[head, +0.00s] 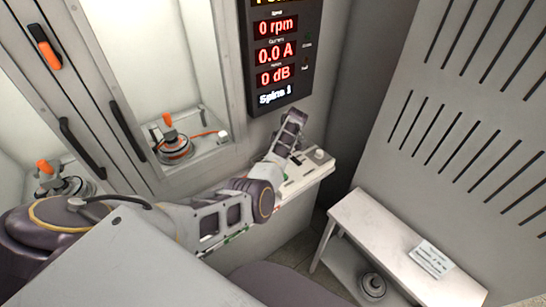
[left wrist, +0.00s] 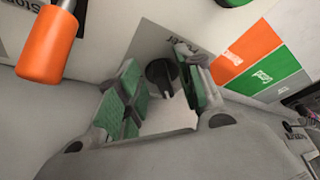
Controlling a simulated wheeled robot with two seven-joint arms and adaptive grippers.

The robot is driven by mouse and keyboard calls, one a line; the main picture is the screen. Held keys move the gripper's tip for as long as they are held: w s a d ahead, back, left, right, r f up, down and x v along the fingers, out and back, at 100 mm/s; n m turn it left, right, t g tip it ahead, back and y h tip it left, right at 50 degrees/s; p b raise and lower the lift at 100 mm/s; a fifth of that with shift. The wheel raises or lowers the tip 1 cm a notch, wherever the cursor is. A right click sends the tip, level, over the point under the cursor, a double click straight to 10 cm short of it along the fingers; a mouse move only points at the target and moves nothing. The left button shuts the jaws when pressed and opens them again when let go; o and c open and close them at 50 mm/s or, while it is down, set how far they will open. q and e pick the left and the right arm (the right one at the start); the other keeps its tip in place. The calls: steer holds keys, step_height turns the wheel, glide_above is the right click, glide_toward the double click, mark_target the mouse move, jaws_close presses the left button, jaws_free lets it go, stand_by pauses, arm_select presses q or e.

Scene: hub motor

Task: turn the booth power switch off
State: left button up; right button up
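The dark round knob with a raised grip bar (left wrist: 162,76) sits on the pale console panel in the left wrist view, next to a partly hidden printed label that I cannot read fully. It appears to be the power switch. My left gripper (left wrist: 160,86) is open, with its green-padded fingers on either side of the knob. A gap shows at the left finger; whether the right finger touches the knob is unclear. In the head view my left arm reaches over the console (head: 322,172), and the gripper hides part of it. My right gripper is not in view.
An orange handle (left wrist: 46,44) and an orange, green and grey label (left wrist: 258,65) are near the gripper. The display (head: 276,55) reads 0 rpm, 0.0 A, 0 dB. A motor (head: 173,148) stands in the booth behind. A white bench (head: 385,235) stands at right.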

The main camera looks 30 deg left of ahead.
arm_select(q)
steer(key=v, duration=1.2)
steer(key=shift+d+f, duration=0.1)
stand_by(0.7)
